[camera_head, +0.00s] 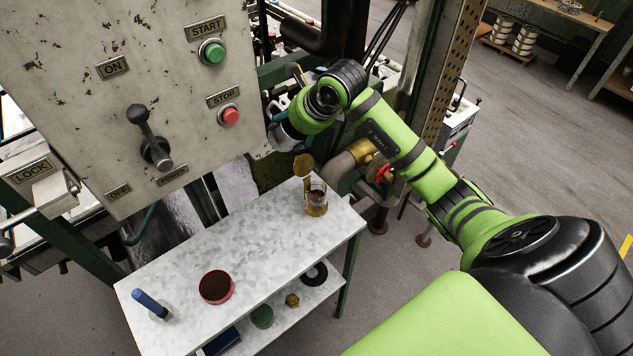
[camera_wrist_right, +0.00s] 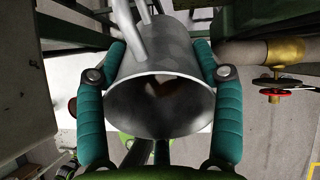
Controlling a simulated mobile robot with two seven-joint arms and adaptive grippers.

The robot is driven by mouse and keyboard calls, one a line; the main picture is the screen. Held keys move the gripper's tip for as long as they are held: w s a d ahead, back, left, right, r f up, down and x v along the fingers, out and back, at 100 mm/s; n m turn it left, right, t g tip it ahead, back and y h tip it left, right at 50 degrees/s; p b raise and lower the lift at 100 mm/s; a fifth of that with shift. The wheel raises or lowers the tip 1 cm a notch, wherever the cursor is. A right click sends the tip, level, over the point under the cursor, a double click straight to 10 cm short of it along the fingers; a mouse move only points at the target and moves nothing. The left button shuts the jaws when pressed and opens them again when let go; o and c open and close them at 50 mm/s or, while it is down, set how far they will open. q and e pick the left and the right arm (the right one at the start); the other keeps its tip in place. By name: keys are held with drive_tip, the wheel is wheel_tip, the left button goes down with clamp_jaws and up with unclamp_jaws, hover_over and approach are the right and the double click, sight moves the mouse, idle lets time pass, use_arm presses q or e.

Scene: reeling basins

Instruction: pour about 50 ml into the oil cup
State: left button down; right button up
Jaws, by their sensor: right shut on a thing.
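The oil cup (camera_head: 316,203) is a small clear glass with amber oil in it, at the far right corner of the metal table. A round brass lid (camera_head: 303,165) stands up beside its rim. My right gripper (camera_wrist_right: 160,50) is shut on a grey metal can (camera_wrist_right: 128,65), its teal fingers on both sides. The can's wide open mouth faces the wrist camera; its inside is dark, and I cannot tell the liquid level. In the head view the gripper is up behind the cup, partly hidden by its own wrist. My left gripper is out of view.
The metal table (camera_head: 255,240) also bears a red-rimmed round dish (camera_head: 216,287) and a blue-handled tool (camera_head: 149,303). A grey control panel (camera_head: 90,80) stands close on the left. A pipe with a red valve wheel (camera_head: 383,173) is right of the cup. The table's middle is clear.

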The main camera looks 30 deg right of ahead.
sight(285, 125)
drive_tip(key=shift+w+f+g, duration=0.1)
drive_tip(key=shift+w+g, duration=0.15)
drive_tip(key=shift+g, duration=0.05)
drive_tip(key=shift+w+a, duration=0.1)
drive_tip(key=shift+w+a+f+g+h, duration=0.15)
drive_tip(key=shift+w+f+g, duration=0.1)
drive_tip(key=shift+w+g, duration=0.25)
drive_tip(key=shift+w+f+g+h, duration=0.15)
drive_tip(key=shift+w+f+g, duration=0.1)
drive_tip(key=shift+g, duration=0.45)
drive_tip(key=shift+w+f+g+h, duration=0.15)
drive_tip(key=shift+w+f+g, duration=0.15)
drive_tip(key=shift+g, duration=0.25)
drive_tip(key=shift+w+f+g+h, duration=0.2)
drive_tip(key=shift+w+g, duration=0.2)
drive_tip(key=shift+g, duration=0.15)
drive_tip(key=shift+w+a+r+g, duration=0.15)
drive_tip(key=shift+w+g, duration=0.1)
drive_tip(key=shift+g, duration=0.15)
drive_tip(key=shift+w+g, duration=0.2)
drive_tip(key=shift+g, duration=0.2)
drive_tip(key=shift+r, duration=0.1)
